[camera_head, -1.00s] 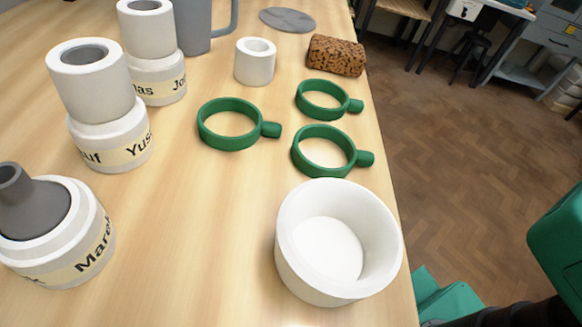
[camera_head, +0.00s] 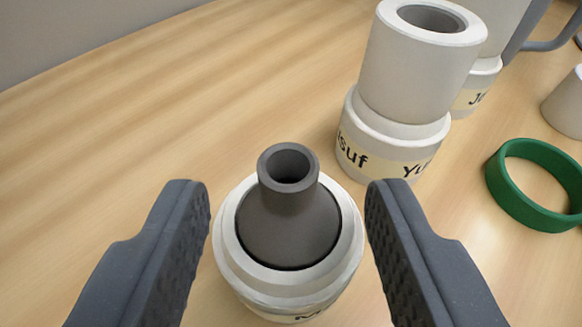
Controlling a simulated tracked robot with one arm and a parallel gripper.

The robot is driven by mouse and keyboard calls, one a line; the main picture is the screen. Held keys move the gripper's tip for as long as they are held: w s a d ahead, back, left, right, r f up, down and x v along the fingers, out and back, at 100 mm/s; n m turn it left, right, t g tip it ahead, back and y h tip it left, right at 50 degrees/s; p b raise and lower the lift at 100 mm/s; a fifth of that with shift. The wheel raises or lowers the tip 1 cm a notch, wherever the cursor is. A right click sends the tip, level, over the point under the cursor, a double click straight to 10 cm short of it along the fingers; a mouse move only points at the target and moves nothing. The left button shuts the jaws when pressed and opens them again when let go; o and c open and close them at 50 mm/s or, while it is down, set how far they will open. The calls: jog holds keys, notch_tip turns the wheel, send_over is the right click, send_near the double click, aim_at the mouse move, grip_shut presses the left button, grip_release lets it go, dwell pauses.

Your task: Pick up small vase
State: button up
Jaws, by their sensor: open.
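The small vase (camera_head: 287,225) is dark grey, with a round body and a narrow open neck. It sits upright in a white round holder (camera_head: 235,262) with a cream name label, mostly cut off at the bottom of the view. My gripper (camera_head: 288,212) is open, with one dark finger on each side of the vase and holder. Gaps show between the fingers and the holder, and nothing is held. The lower part of the vase is hidden inside the holder.
A white cylinder (camera_head: 412,70) stands on a labelled white holder (camera_head: 385,150) close behind to the right. Another white piece and a grey handle are further back. A green ring (camera_head: 520,205) lies at the right. The wooden table (camera_head: 150,110) is clear at the left.

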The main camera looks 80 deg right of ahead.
aim_at(289, 205)
jog(key=shift+b+x, duration=0.4)
jog(key=shift+x, duration=2.35)
jog(key=c, duration=0.9)
